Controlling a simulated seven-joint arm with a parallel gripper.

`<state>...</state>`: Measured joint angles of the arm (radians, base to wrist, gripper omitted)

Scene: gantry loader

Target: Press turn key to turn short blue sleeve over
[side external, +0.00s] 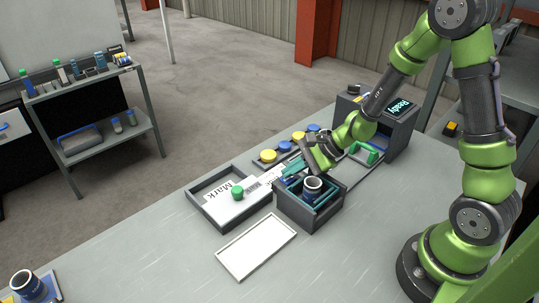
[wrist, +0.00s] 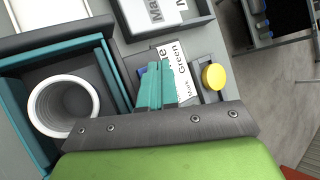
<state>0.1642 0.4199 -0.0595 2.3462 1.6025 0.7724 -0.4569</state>
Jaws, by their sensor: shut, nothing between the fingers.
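A blue sleeve with a white rim (side external: 312,188) stands upright in a dark grey box with teal inner walls (side external: 293,211). In the wrist view its open white rim (wrist: 38,104) shows at the left. My gripper (side external: 292,168) is shut and empty, with its teal fingers just behind the box. In the wrist view the fingertips (wrist: 158,80) point down beside a label strip reading "Mark Green" (wrist: 178,72). A bit of blue (wrist: 142,71) shows by the fingertips. The fingers hide what lies beneath, so I cannot tell whether they touch a key. No turn key label is readable.
A row of yellow (side external: 268,156) and blue buttons (side external: 313,128) runs behind my gripper. A grey tray (side external: 208,213) holds a "Mark" card and a green knob (side external: 237,192). A machine screen (side external: 400,107) reads "Ready". A white tray (side external: 240,269) is empty. Another blue sleeve (side external: 27,284) stands front left.

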